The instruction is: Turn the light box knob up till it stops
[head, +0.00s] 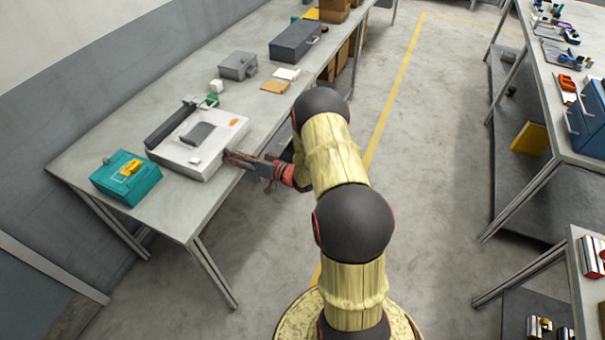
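The light box looks to be the flat white unit (176,153) on the left table, with a dark grey pad (199,132) on its top and a long black bar (172,126) along its back left side. My gripper (229,156) reaches in from the right, its tips at the front right edge of the white unit. I cannot tell whether they touch it. I cannot make out the knob; the gripper may cover it. The finger gap is too small to see.
A teal case (126,181) with a yellow item on it stands left of the unit. A small white cube (217,86), a grey box (238,66) and a dark grey case (295,41) stand farther back on the table (182,218). Open floor lies right of my arm.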

